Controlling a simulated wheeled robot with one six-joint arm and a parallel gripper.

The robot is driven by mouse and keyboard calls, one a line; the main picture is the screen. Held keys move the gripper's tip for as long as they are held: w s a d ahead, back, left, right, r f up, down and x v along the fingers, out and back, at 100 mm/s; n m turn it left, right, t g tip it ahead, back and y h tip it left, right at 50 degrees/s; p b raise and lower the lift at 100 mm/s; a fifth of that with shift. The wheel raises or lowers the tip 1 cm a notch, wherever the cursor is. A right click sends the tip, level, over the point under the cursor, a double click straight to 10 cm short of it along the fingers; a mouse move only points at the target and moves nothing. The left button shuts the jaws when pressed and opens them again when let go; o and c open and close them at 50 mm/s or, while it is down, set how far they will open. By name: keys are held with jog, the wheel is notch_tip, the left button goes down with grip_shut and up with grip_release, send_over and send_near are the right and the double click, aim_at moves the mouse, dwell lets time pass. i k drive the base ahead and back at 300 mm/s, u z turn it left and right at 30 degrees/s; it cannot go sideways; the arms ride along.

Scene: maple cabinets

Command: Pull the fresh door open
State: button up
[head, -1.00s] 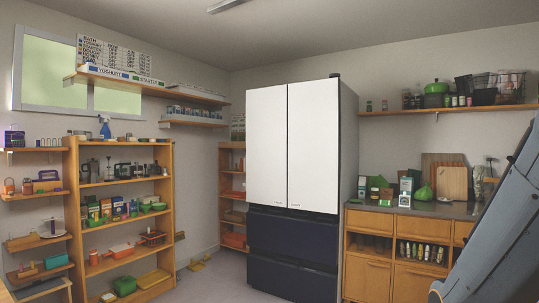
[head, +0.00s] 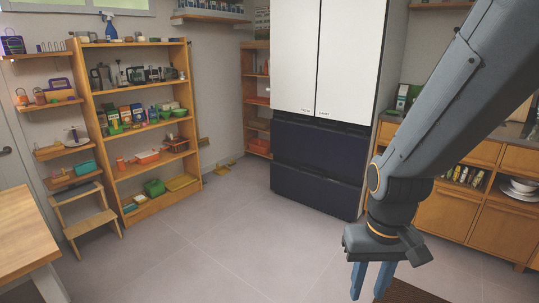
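A tall fridge stands against the back corner, with two white upper doors (head: 355,60) and dark navy drawer fronts (head: 318,160) below. The white doors look closed, and their tops are cut off by the frame. No label reading "fresh" can be made out. My gripper (head: 370,284) points down at the lower middle right, in front of the fridge and apart from it. Its two blue fingers are spread with nothing visible between them, so it is open.
A wooden shelf unit (head: 140,120) with many goods stands left of the fridge. A small step stool (head: 88,222) and a wooden table (head: 22,228) are at the left. Wooden cabinets (head: 455,215) stand at the right. The grey floor (head: 220,240) before the fridge is clear.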

aim_at(295, 26)
jog(key=u, duration=0.5)
jog(key=i, duration=2.15)
jog(key=z, duration=0.2)
jog(key=i, duration=1.7)
jog(key=z, duration=0.4)
